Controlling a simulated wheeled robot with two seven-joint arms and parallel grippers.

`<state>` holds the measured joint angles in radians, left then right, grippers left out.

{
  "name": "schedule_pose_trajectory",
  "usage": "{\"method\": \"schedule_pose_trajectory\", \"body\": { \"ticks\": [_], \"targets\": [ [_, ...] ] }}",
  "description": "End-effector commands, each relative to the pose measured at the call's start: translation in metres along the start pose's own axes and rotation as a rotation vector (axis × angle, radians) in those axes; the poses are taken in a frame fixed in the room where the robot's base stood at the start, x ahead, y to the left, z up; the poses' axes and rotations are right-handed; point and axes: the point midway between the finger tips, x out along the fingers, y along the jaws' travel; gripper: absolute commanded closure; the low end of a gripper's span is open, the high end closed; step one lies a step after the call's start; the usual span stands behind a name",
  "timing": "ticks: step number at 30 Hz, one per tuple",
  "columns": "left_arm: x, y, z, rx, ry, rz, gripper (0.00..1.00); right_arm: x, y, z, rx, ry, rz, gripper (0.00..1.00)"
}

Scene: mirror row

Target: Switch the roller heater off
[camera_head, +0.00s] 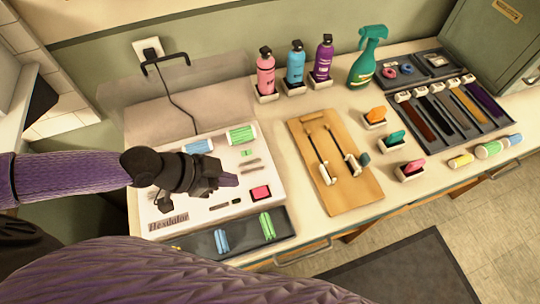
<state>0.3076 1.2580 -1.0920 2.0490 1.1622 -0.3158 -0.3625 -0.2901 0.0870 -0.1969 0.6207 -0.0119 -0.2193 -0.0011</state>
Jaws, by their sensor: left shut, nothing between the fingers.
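The roller heater (172,209) is a white box with a dark label on its front left. A blue roller (198,146) and a green roller (242,134) stand out at its back. A red rectangular switch (261,192) sits on its front right, and a small green mark (246,153) shows above it. My left gripper (230,180) is shut and empty over the heater, just left of the red switch with a small gap in the picture. Its height above the panel is hard to tell. The gripper and wrist hide the heater's middle left. My right gripper is out of view.
A dark tray (188,243) with rollers lies in front of the heater. A wooden board (352,199) with tools lies to the right. Bottles, including a green spray bottle (367,58), stand behind. A black cord (182,110) runs from the wall socket (148,49).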

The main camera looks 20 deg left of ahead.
Motion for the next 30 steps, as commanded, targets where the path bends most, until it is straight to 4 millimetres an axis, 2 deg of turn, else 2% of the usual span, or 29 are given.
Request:
{"method": "schedule_pose_trajectory", "body": {
  "ticks": [3,14,17,29,30],
  "targets": [
    [-0.005,-0.007,0.003,-0.011,0.000,-0.019,1.00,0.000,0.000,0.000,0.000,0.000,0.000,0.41],
    [-0.001,-0.007,0.003,-0.012,0.002,-0.019,1.00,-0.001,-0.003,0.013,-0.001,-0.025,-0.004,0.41],
    [0.013,-0.007,0.003,-0.012,0.004,-0.018,1.00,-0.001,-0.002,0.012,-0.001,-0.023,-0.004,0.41],
    [0.101,-0.009,0.003,-0.011,0.003,-0.018,1.00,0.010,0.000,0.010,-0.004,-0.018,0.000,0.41],
    [0.106,-0.009,0.013,-0.013,-0.002,-0.018,1.00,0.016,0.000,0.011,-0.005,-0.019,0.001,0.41]
  ]
}}
